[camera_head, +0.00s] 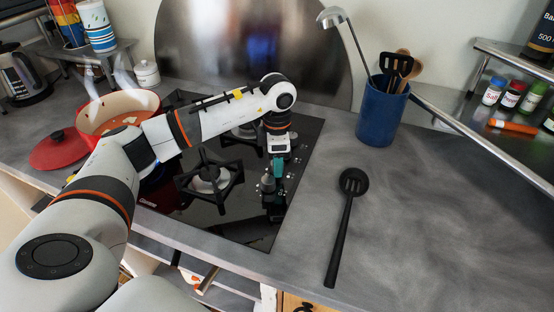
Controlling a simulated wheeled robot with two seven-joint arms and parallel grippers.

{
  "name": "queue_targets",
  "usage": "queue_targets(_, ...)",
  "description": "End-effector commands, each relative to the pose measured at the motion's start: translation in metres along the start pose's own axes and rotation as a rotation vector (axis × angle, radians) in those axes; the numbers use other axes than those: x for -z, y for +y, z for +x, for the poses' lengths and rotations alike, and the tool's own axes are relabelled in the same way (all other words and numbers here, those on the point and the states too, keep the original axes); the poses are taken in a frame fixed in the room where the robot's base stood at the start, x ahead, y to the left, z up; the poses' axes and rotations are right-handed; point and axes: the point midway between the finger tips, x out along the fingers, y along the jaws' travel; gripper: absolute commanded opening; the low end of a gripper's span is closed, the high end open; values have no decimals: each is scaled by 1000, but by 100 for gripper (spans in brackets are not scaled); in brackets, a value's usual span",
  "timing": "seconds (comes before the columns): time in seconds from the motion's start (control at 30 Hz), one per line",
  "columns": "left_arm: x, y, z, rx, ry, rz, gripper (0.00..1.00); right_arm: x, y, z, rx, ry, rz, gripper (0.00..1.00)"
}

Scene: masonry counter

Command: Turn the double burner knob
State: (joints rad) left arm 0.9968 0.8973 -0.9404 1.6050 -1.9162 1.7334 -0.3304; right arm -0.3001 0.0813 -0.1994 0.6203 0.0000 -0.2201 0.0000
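The black glass hob (245,232) is set in the grey counter, with several burners under dark grates. One burner (211,178) is clear to see left of my gripper; another is partly behind my arm. My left gripper (272,202) points down over the hob's right side, where the controls appear to be. Its dark fingers are small and blend into the black glass. I cannot tell whether they touch or hold a knob, nor pick out the double burner knob. My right gripper is not in view.
A red pot (92,122) stands behind my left arm, its red lid (58,153) beside it. A blue utensil crock (381,116) stands behind right. A black slotted spoon (345,220) lies right of the hob. The counter further right is clear below a metal shelf (455,118).

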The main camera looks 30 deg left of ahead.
Motion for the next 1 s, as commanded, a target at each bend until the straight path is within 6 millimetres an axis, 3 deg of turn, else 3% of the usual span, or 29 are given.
queue_targets(0.3,0,0,0,-1,-1,1,54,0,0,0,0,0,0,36)
queue_targets(0.43,0,0,-10,1,1,1,54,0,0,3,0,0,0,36)
queue_targets(0.8,1,-1,-84,4,3,1,54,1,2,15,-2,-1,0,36)
queue_targets(1.0,0,0,-112,1,1,0,54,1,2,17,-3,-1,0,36)
